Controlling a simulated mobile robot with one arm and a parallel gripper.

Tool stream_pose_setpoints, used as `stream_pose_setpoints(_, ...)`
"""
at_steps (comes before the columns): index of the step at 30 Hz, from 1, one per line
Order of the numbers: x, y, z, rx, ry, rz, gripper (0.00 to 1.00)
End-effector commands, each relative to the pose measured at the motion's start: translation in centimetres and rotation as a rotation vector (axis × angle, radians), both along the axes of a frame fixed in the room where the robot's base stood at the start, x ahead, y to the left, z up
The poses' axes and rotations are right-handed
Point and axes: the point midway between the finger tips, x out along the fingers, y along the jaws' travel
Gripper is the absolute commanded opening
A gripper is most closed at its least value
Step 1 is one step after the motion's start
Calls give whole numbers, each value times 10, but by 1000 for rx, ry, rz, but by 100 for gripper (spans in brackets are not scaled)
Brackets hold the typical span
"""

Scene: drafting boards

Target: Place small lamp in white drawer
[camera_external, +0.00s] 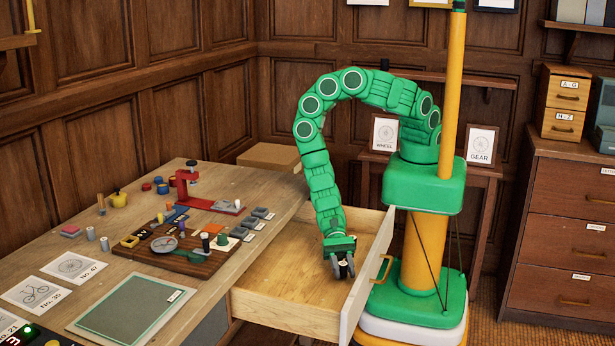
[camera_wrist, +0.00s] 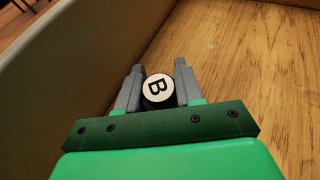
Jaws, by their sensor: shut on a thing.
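The white drawer (camera_external: 358,300) is pulled out from the desk, with a pale front panel and a bare wooden floor. The wrist view shows its floor (camera_wrist: 245,65) and a pale wall (camera_wrist: 75,65). My gripper (camera_external: 342,266) is down inside the drawer, close to the front panel. It also shows in the wrist view (camera_wrist: 158,80), shut on a small black cylinder (camera_wrist: 157,90) with a white round top marked "B". I cannot tell whether this cylinder is the small lamp. I cannot tell whether it touches the drawer floor.
The desk (camera_external: 180,320) to the left carries a red stand (camera_external: 187,190), a brown board (camera_external: 165,258) with several small pieces, cards and a green mat (camera_external: 130,308). A filing cabinet (camera_external: 560,220) stands at right. The rest of the drawer floor looks empty.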

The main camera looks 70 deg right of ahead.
Motion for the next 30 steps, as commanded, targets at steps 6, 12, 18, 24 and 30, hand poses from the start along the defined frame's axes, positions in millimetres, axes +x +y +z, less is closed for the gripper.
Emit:
stream_pose_setpoints(6,-1,-1,-11,-1,1,1,5)
stream_pose_setpoints(12,-1,0,-11,-1,1,1,5)
stream_pose_setpoints(18,-1,0,-13,-1,1,1,46)
stream_pose_setpoints(24,-1,0,-13,-2,1,1,61)
stream_pose_setpoints(30,-1,0,-12,-1,1,1,61)
